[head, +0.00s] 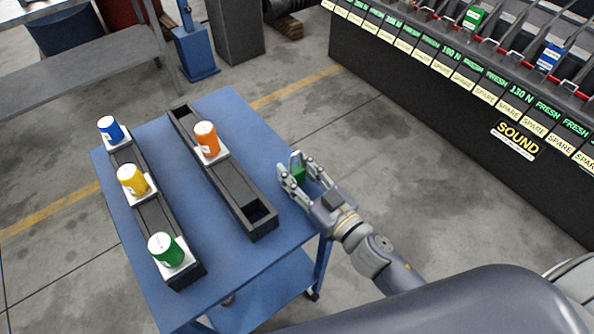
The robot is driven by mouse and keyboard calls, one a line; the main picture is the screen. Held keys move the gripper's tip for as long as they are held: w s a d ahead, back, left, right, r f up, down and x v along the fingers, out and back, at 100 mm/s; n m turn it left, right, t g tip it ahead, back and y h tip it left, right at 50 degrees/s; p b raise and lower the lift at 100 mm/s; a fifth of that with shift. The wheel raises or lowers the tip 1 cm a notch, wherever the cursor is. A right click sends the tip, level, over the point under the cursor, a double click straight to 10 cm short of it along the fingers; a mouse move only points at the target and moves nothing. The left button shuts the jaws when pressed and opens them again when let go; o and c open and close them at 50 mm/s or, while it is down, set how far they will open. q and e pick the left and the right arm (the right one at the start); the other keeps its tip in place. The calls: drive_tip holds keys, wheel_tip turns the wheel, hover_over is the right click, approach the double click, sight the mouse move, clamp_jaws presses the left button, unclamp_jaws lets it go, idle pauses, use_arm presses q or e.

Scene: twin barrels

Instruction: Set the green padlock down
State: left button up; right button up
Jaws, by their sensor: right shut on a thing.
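The green padlock (299,175) is small and mostly hidden between the fingers of my right gripper (293,171). My right gripper is shut on it at the right edge of the blue table (233,262). I cannot tell whether the padlock touches the tabletop or hangs above it. My left gripper is not in view.
On the blue table stand two dark racks. The left rack (157,219) carries a blue barrel (110,129), a yellow barrel (132,179) and a green barrel (165,249). The right rack (229,187) carries an orange barrel (207,138). A long labelled bench (470,110) stands at the upper right.

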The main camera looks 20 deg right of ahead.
drive_tip(key=shift+f, duration=0.25)
drive_tip(key=o, duration=1)
drive_tip(key=shift+r, duration=0.1)
drive_tip(key=shift+r, duration=0.2)
drive_tip(key=shift+s+d+f, duration=0.1)
drive_tip(key=shift+s+f, duration=0.1)
drive_tip(key=shift+s, duration=0.05)
drive_tip(key=b+v, duration=0.2)
drive_tip(key=v, duration=0.8)
drive_tip(key=shift+b+v, duration=0.3)
drive_tip(key=shift+v, duration=0.45)
drive_tip(key=shift+r, duration=0.1)
